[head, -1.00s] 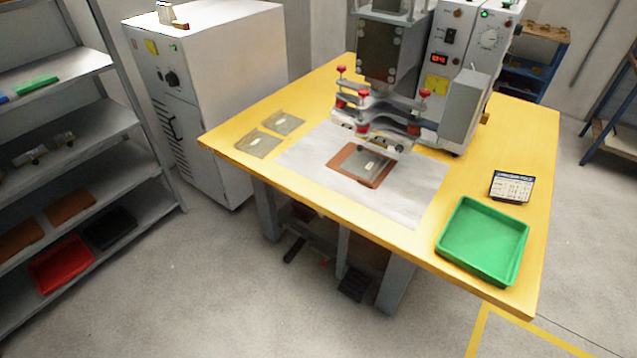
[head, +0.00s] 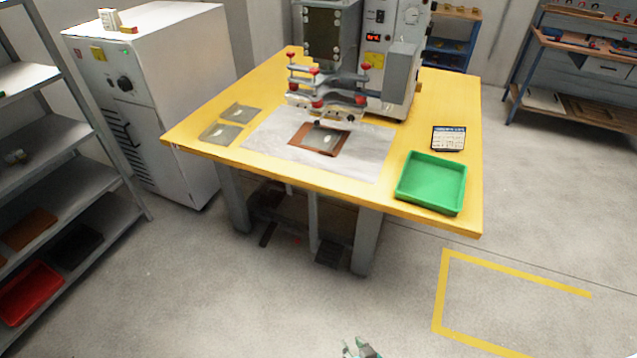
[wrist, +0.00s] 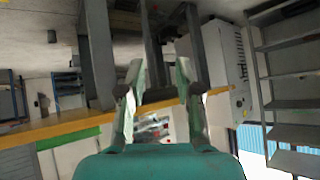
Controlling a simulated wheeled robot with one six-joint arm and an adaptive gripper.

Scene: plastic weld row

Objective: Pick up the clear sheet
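Two clear sheets lie at the left end of the yellow table, a rear one (head: 239,112) and a front one (head: 221,134), each with a small pale mark. Another clear sheet (head: 323,137) lies on the brown pad (head: 303,141) below the press head. My gripper (head: 361,349) shows only in part at the bottom edge of the head view, over the floor and well short of the table. In the wrist view its two fingers (wrist: 158,72) stand apart with nothing between them. I cannot make out a sheet in the wrist view.
The welding press (head: 322,60) stands over the back of the table (head: 440,215). A green tray (head: 432,182) and a small sign (head: 448,138) are at the right. A white cabinet (head: 165,110) and grey shelves (head: 60,165) stand left. The floor before the table is clear.

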